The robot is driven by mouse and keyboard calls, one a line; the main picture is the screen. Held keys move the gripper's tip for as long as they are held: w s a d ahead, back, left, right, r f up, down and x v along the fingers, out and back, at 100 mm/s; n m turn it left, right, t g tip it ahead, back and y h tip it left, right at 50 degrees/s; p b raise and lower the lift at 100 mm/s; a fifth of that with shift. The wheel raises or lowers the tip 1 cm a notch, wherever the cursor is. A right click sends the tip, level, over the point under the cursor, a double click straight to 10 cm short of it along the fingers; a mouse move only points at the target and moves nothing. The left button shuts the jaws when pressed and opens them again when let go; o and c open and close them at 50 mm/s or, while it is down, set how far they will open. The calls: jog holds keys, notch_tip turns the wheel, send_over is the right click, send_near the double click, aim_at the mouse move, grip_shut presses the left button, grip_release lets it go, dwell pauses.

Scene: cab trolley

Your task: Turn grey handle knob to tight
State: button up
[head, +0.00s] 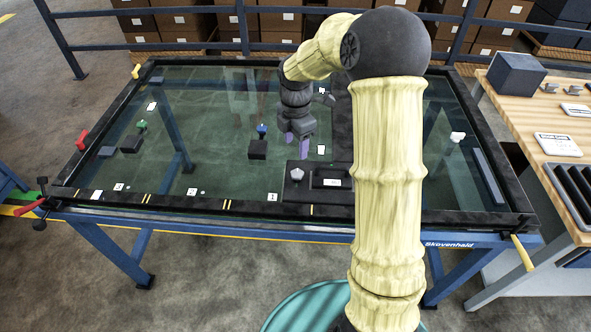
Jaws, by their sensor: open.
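A pale grey star-shaped knob (297,174) sits on the left part of a black fixture (318,197) near the front middle of the glass-topped table. I take it to be the grey handle knob; how tight it is cannot be told from here. My gripper (296,143) points down with its two purple fingers apart and nothing between them. It is above and behind the knob in the picture, and does not touch it. My arm hides part of the fixture's right side and the table behind it.
A blue knob (262,128) on a black block stands left of my gripper. A green knob (142,125) is further left, a white one (457,136) at right. Black rails frame the table (230,205); coloured handles stick out at its corners. A wooden bench (520,110) stands right.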

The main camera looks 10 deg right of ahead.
aim_at(296, 173)
notch_tip(296, 173, down, 11)
jog(key=shift+f, duration=0.15)
dwell(0.4)
jog(key=c, duration=1)
